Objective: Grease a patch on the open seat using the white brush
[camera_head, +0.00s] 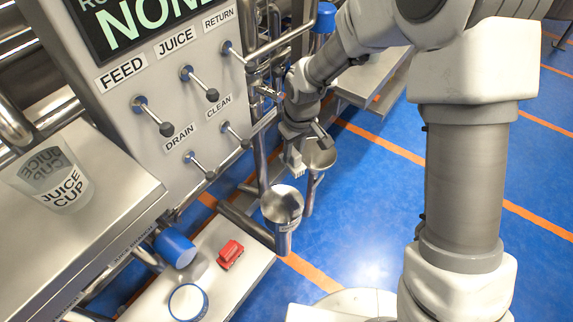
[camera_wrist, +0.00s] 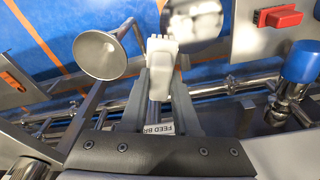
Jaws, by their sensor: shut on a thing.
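My gripper (camera_head: 301,138) is shut on the white brush (camera_wrist: 163,62), which also shows below the jaws in the head view (camera_head: 293,162). The brush's bristles point away from the gripper, at the top of the wrist view. Two steel round-faced pipe ends are close by. The nearer one (camera_head: 282,204) is below the brush in the head view and shows behind the bristles in the wrist view (camera_wrist: 190,22). The farther one (camera_head: 319,154) is just right of the brush and shows at left in the wrist view (camera_wrist: 99,54). I cannot tell which is the open seat, or whether the bristles touch either.
A panel (camera_head: 118,105) with several levers stands left of my arm. A bench holds a clear juice cup (camera_head: 58,183). A lower steel shelf (camera_head: 255,262) carries a red object (camera_head: 230,253) and a blue cap (camera_head: 175,247). Pipes run close behind the gripper. Blue floor is open at right.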

